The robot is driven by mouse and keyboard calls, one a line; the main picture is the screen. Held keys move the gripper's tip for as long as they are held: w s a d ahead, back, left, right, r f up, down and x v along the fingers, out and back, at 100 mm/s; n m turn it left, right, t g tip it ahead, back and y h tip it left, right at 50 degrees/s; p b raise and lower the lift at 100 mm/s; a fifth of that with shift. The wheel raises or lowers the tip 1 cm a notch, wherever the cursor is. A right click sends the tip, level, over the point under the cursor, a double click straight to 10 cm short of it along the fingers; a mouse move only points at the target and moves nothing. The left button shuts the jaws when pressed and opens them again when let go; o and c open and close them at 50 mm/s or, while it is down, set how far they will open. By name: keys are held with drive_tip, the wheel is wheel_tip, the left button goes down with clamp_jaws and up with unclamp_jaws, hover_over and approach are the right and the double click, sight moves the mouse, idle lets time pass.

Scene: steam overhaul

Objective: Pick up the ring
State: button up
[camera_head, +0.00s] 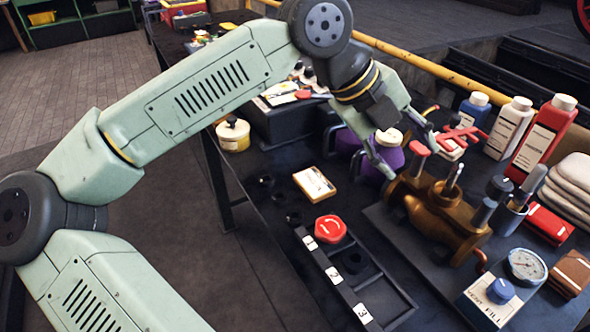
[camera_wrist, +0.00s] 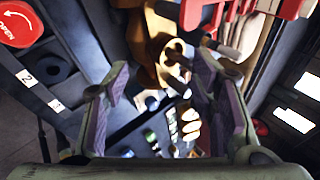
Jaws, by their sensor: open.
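A dark ring (camera_head: 352,262) lies in the compartment labelled 2 of a black tray (camera_head: 402,315); it also shows in the wrist view (camera_wrist: 53,66). Several small dark round pieces (camera_head: 280,199) lie on the table edge left of the tray; I cannot tell whether they are rings or holes. My gripper (camera_head: 411,153) is open, its fingers spread above and behind the brass valve (camera_head: 440,212). Nothing is seen held between the fingertips in the wrist view (camera_wrist: 161,75). The gripper is well apart from the tray and the dark ring.
A red OPEN knob (camera_head: 330,229) sits in compartment 1. Purple-bodied containers (camera_head: 378,165) stand close behind the left finger. Bottles (camera_head: 510,128), a gauge (camera_head: 525,266) and a FILL box (camera_head: 487,303) stand at the right.

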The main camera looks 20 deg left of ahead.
drive_tip(key=w+a+f+n+y, duration=0.1)
drive_tip(key=a+f+n+y, duration=0.25)
drive_tip(key=a, duration=0.35)
drive_tip(key=n+g+y, duration=0.2)
drive_tip(key=n+y, duration=0.2)
approach(292, 210)
drive_tip(key=f, duration=0.1)
drive_tip(key=s+f+b, duration=0.1)
drive_tip(key=f, duration=0.1)
drive_tip(key=shift+a+f+g, duration=0.15)
drive_tip(key=shift+a+g, duration=0.05)
drive_tip(key=shift+g, duration=0.1)
drive_tip(key=f, duration=0.1)
drive_tip(key=f+b, duration=0.1)
drive_tip(key=f, duration=0.1)
drive_tip(key=f+b, duration=0.1)
drive_tip(key=f, duration=0.1)
drive_tip(key=shift+w+d+f, duration=0.15)
drive_tip(key=shift+d, duration=0.15)
drive_tip(key=shift+c, duration=0.3)
drive_tip(key=c, duration=0.9)
